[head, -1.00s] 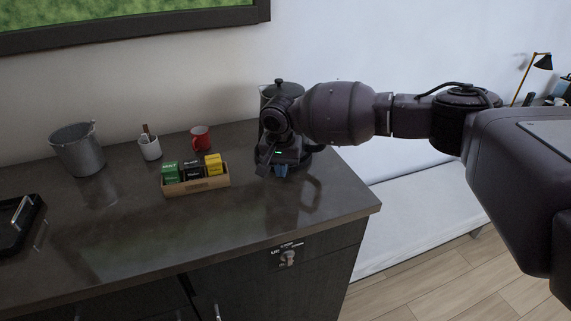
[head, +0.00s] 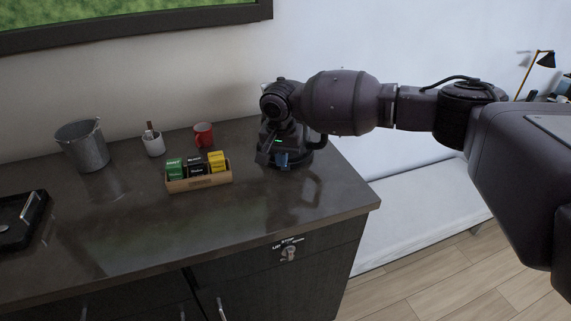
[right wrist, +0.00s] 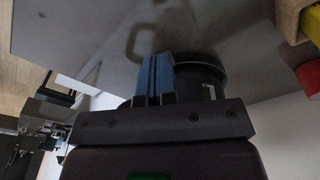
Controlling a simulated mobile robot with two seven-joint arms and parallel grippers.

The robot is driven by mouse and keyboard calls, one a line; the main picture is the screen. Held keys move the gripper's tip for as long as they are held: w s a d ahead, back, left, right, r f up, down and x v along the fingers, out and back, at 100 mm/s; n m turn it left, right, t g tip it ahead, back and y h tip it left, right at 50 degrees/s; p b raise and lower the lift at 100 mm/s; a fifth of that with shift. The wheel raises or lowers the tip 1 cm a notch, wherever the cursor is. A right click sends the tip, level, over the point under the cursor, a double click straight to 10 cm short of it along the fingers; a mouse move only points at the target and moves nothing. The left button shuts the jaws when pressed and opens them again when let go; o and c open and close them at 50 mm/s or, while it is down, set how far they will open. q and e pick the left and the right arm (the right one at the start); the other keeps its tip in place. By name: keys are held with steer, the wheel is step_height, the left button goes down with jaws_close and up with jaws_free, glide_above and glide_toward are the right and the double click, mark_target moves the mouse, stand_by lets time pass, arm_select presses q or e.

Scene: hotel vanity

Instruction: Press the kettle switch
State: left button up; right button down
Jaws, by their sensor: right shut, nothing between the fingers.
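The dark kettle (head: 306,157) stands near the right end of the counter, mostly hidden behind my right arm and gripper in the head view. Part of its dark handle (head: 320,139) shows to the right of the wrist. Its round black lower part also shows in the right wrist view (right wrist: 211,77). My right gripper (head: 281,160) points down at the near side of the kettle. Its blue fingers (right wrist: 157,75) are together and empty, close beside the kettle's base; I cannot tell whether they touch it. The kettle switch is not visible. My left gripper is out of view.
A wooden box (head: 200,183) of tea packets stands left of the kettle. A black tray (head: 14,226) lies at the far left. The front counter (head: 240,220) is clear.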

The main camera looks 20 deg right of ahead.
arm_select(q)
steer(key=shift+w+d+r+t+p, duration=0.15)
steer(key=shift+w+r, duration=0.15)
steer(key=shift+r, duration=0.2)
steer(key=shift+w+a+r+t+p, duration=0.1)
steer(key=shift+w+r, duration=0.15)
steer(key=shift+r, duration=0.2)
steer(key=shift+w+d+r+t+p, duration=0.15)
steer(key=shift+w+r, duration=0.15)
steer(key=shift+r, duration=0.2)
arm_select(e)
step_height(320, 180, up, 8)
steer(key=shift+s+a+f, duration=0.2)
steer(key=shift+s+f, duration=0.05)
steer(key=shift+s, duration=0.1)
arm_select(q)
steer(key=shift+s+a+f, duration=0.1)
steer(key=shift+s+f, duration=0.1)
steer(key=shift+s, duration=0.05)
